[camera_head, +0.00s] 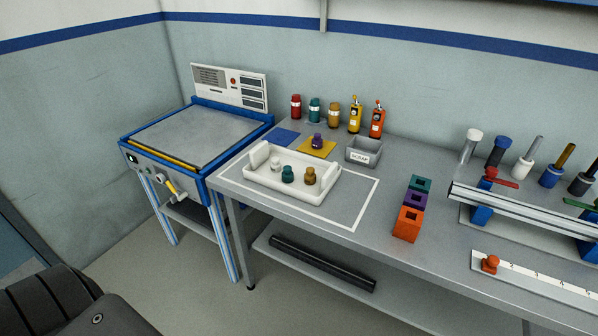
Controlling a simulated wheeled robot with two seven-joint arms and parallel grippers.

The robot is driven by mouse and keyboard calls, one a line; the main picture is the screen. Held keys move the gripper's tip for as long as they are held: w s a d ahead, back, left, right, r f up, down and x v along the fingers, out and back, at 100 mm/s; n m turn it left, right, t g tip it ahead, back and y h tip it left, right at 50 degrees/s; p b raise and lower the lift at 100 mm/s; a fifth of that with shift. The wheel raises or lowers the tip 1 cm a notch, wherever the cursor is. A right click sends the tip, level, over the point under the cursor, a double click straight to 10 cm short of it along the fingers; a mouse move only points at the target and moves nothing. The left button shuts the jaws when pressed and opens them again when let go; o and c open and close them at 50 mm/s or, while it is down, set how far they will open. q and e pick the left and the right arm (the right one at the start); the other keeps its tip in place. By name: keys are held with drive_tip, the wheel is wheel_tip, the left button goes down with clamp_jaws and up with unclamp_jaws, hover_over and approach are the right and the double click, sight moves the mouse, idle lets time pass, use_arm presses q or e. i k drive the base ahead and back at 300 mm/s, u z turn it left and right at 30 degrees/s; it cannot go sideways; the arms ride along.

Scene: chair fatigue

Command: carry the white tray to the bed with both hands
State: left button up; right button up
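The white tray (251,179) lies level on the grey bench, inside the left part of a white outlined rectangle. It has a raised white handle at its left end and another at its right end. A small white piece (275,165), a dark teal piece (288,174) and a brown piece (310,176) stand in it. The bed appears to be the flat grey top (190,135) of the blue-framed machine left of the bench. Neither of my grippers is in view, and nothing is touching the tray.
Behind the tray are a blue mat (281,137), a yellow mat (303,146) with a purple piece, a grey scrap bin (363,151) and several bottles. Colored blocks (408,222) stand to the right. A crank handle (177,191) juts from the machine's front.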

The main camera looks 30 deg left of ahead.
sight(202, 131)
drive_tip(key=z, duration=2.25)
drive_tip(key=k, duration=1.55)
drive_tip(key=u, duration=2.25)
